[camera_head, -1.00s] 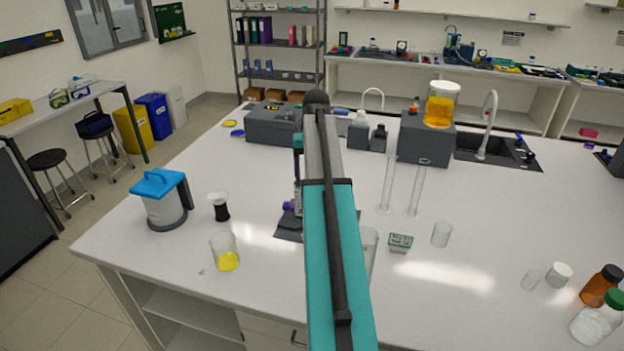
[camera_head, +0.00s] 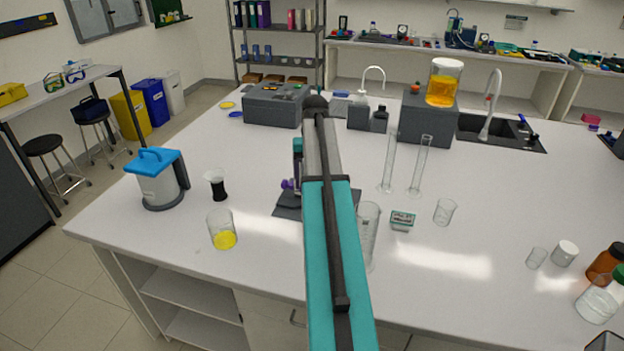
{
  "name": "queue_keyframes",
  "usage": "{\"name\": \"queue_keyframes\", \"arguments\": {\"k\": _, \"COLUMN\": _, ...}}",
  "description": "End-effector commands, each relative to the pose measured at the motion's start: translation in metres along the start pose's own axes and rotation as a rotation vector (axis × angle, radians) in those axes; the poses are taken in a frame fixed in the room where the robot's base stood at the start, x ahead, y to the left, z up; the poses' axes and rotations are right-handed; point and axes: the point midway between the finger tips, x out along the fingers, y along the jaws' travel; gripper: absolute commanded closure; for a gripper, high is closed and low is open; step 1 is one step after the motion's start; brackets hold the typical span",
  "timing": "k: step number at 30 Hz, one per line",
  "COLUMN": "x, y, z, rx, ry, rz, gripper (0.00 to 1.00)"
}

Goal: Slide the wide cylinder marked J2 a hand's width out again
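A clear, fairly wide glass cylinder (camera_head: 369,222) stands upright on the white bench, just right of my teal arm, which covers part of its left side. I cannot read a J2 mark on it. Two slimmer clear cylinders stand further back: one on the left (camera_head: 388,162) and one on the right (camera_head: 419,165), side by side in front of a grey box. No mark can be read on these either. My arm stretches forward through the middle of the view. My gripper does not show, so I cannot see its fingers or anything in them.
A green-labelled small box (camera_head: 402,220) and an empty beaker (camera_head: 444,211) stand right of the wide cylinder. A dark-based instrument (camera_head: 288,204) is partly behind my arm. A beaker with yellow liquid (camera_head: 222,230) stands left. The bench front (camera_head: 270,270) is mostly clear.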

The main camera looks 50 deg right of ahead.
Motion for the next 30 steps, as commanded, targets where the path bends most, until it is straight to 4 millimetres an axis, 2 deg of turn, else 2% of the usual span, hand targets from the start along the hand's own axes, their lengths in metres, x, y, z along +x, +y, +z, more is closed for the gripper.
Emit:
{"name": "queue_keyframes", "arguments": {"k": 1, "x": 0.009, "y": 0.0, "z": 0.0, "rx": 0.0, "ry": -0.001, "rz": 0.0, "gripper": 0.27}}
{"name": "queue_keyframes", "arguments": {"k": 3, "x": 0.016, "y": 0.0, "z": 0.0, "rx": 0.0, "ry": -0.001, "rz": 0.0, "gripper": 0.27}}
{"name": "queue_keyframes", "arguments": {"k": 9, "x": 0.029, "y": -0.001, "z": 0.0, "rx": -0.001, "ry": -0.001, "rz": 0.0, "gripper": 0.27}}
{"name": "queue_keyframes", "arguments": {"k": 23, "x": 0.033, "y": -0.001, "z": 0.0, "rx": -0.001, "ry": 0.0, "rz": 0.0, "gripper": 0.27}}
{"name": "queue_keyframes", "arguments": {"k": 30, "x": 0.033, "y": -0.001, "z": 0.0, "rx": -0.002, "ry": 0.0, "rz": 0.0, "gripper": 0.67}}
